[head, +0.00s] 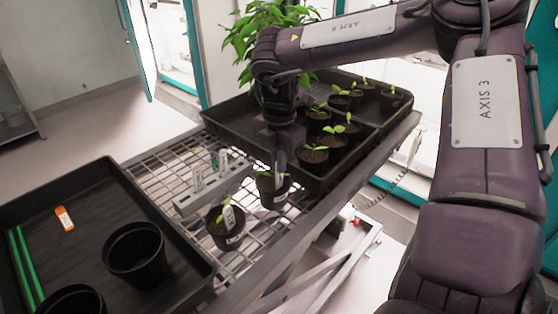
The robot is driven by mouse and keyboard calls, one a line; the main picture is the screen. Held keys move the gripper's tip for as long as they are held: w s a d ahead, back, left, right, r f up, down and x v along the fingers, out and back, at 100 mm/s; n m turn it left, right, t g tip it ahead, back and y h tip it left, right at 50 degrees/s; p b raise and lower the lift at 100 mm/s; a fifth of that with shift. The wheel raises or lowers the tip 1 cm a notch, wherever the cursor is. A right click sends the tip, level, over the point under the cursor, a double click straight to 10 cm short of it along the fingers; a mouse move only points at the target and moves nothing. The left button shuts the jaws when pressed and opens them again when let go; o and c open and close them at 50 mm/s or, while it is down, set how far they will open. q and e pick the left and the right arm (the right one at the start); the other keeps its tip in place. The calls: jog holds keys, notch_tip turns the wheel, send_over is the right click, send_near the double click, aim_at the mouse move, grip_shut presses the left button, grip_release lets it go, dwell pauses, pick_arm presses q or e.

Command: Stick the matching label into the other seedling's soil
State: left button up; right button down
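A small black pot (226,236) with a seedling stands on the wire rack, with a white label (229,218) upright in its soil. A second seedling pot (272,196) stands behind it and to the right. My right gripper (280,160) points down directly over this second pot. A narrow greyish piece shows at its fingertips, reaching toward the soil; I cannot tell whether it is a label or a finger. A grey label holder (212,190) with several pale labels standing in it lies left of the pots. My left gripper is not in view.
A black tray of several seedling pots (313,162) and a taller leafy plant stand behind my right gripper. A black tray (95,205) at front left holds empty pots (134,253), green stakes (24,268) and an orange tag (64,218). Bare wire mesh (160,160) lies between the trays.

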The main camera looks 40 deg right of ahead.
jog(key=shift+f+b, duration=0.55)
jog(key=shift+f, duration=0.1)
jog(key=c, duration=1.5)
grip_release()
jog(key=shift+c, duration=0.2)
notch_tip(320, 180, up, 8)
jog(key=shift+f+b, duration=0.25)
jog(key=shift+b, duration=0.4)
jog(key=shift+r+p, duration=0.4)
jog(key=shift+r, duration=0.2)
notch_tip(320, 180, up, 7)
jog(key=p, duration=0.7)
jog(key=shift+r, duration=0.1)
